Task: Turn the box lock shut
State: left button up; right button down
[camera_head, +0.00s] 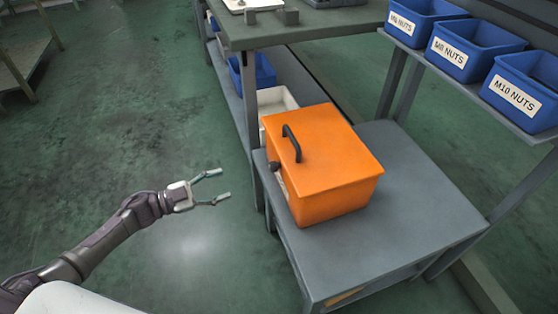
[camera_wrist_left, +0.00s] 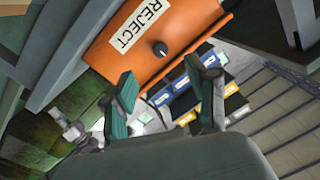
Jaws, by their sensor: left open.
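The orange box (camera_head: 325,170) sits closed on a grey table, with a black handle (camera_head: 291,143) on its lid. A dark knob, the lock (camera_head: 274,167), sticks out from the box's left side in the head view. In the left wrist view the lock (camera_wrist_left: 160,49) is a round black knob on the orange face (camera_wrist_left: 125,60), below a white REJECT label (camera_wrist_left: 140,25). My left gripper (camera_head: 223,183) is open and empty, to the left of the box and apart from it. Its two fingers (camera_wrist_left: 165,80) frame the space below the knob. My right gripper is not seen.
The grey table (camera_head: 420,210) has free room right of the box. Blue nut bins (camera_head: 463,50) stand on a shelf at upper right. A taller bench (camera_head: 300,28) stands behind the box, with a pale bin (camera_head: 279,101) below it. The floor at left is clear.

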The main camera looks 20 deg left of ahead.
pick_arm(q)
jog(key=d, duration=0.1)
send_near(275, 166)
jog(key=w+f, duration=0.2)
jog(key=b+x, duration=0.1)
jog(key=x, duration=0.6)
jog(key=shift+d+r+m+g+h, duration=0.2)
jog(key=shift+r+m+g+h, duration=0.1)
jog(key=shift+m+h, duration=0.1)
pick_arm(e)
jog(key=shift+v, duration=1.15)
pick_arm(q)
jog(key=shift+s, duration=0.1)
jog(key=shift+c, duration=0.3)
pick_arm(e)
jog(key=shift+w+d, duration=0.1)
pick_arm(q)
grip_shut()
